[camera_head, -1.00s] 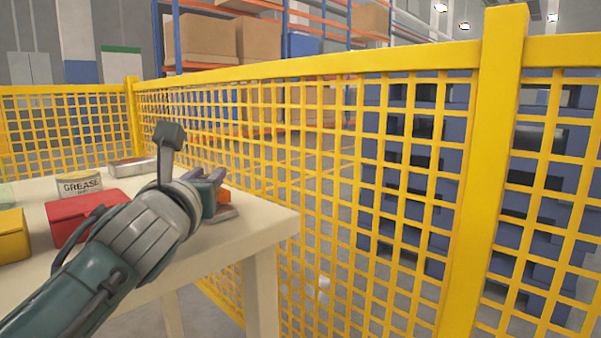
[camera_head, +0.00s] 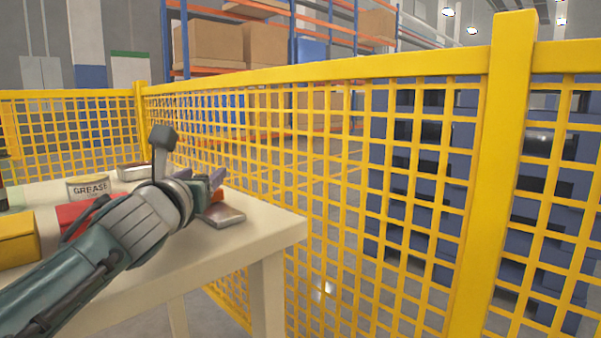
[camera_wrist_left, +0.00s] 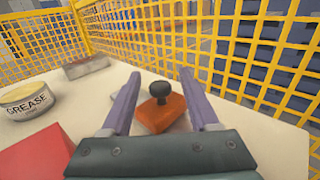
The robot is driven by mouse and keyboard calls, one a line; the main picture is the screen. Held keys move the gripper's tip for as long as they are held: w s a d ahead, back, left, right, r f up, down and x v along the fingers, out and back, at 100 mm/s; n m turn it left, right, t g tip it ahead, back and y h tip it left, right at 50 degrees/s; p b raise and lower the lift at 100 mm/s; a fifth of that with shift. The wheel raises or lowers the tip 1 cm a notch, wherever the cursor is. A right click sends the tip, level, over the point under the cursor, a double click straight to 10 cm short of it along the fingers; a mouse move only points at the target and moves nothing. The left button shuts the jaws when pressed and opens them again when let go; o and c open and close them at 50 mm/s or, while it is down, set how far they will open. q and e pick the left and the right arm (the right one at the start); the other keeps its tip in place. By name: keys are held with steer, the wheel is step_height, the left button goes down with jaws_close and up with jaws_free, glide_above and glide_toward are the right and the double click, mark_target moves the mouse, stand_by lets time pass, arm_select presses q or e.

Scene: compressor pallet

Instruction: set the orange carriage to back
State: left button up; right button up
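The orange carriage (camera_wrist_left: 162,113) is a small block with a black knob on top, and it sits on the pale table. It lies between the spread purple fingers of my left gripper (camera_wrist_left: 160,74) in the left wrist view, with a gap on each side of the knob. In the head view only a bit of the carriage (camera_head: 218,195) shows beside the left gripper (camera_head: 213,177); my wrist hides the rest. A flat grey metal piece (camera_head: 223,216) lies just in front of it. My right gripper is out of view.
The table (camera_head: 262,232) also bears a grease tin (camera_head: 88,187), a red box (camera_wrist_left: 32,160), a yellow box (camera_head: 17,238) and a grey metal block (camera_wrist_left: 87,67) near the back edge. Yellow mesh fencing (camera_head: 300,150) stands close behind and right of the table.

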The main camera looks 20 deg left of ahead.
arm_select(q)
steer(key=shift+s+d, duration=0.15)
steer(key=shift+s, duration=0.15)
steer(key=p+v, duration=0.2)
steer(key=v, duration=0.6)
steer(key=shift+s+d+p, duration=0.1)
steer(key=shift+s+p, duration=0.05)
steer(key=shift+p, duration=0.2)
steer(key=shift+s+d, duration=0.2)
steer(key=shift+s, duration=0.25)
